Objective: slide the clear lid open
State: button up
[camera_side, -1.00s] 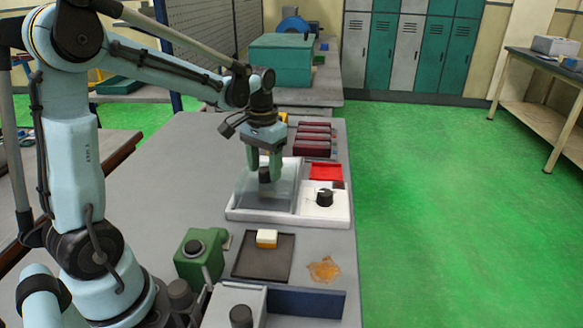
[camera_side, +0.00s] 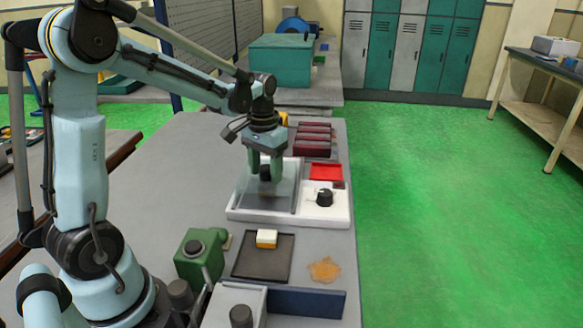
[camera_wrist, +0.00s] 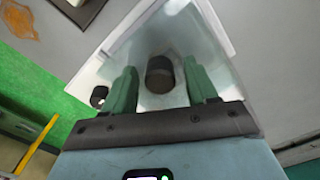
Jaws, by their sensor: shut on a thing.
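The clear lid (camera_side: 280,203) lies over the left part of a white tray (camera_side: 322,217) on the grey bench. It also shows in the wrist view (camera_wrist: 205,40), spread under my gripper. A dark round knob (camera_wrist: 160,74) stands on the lid. My gripper (camera_side: 265,178) points down over the lid, with its green fingers on either side of the knob and shut on it. The wrist view shows the gripper (camera_wrist: 161,85) with the knob between the fingers. The fingers partly hide the knob in the side view.
In front are a dark mat (camera_side: 250,268) with a small yellow-and-white block (camera_side: 267,239), a green device (camera_side: 198,255) and an orange patch (camera_side: 324,269).

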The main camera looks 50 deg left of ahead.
jog(key=shift+w+a+f, duration=0.2)
jog(key=shift+w+a, duration=3.75)
jog(key=shift+w, duration=0.1)
jog(key=o, duration=0.3)
jog(key=shift+r, duration=0.15)
jog(key=shift+a+r, duration=0.1)
jog(key=shift+r, duration=2.85)
jog(key=s+d+r+t, duration=0.2)
jog(key=s+d+r, duration=0.1)
jog(key=d, duration=0.4)
jog(key=s+d+f+m+t, duration=0.1)
jog(key=s+d, duration=0.3)
jog(key=s+d+f+m+t, duration=0.1)
jog(key=s+d+t, duration=0.1)
jog(key=s+d, duration=0.2)
jog(key=s+d+f+m+t, duration=0.1)
jog(key=s+d+t, duration=0.1)
jog(key=s+d, duration=0.3)
jog(key=shift+s+d+f, duration=0.1)
jog(key=shift+d+f, duration=0.1)
jog(key=shift+d, duration=0.05)
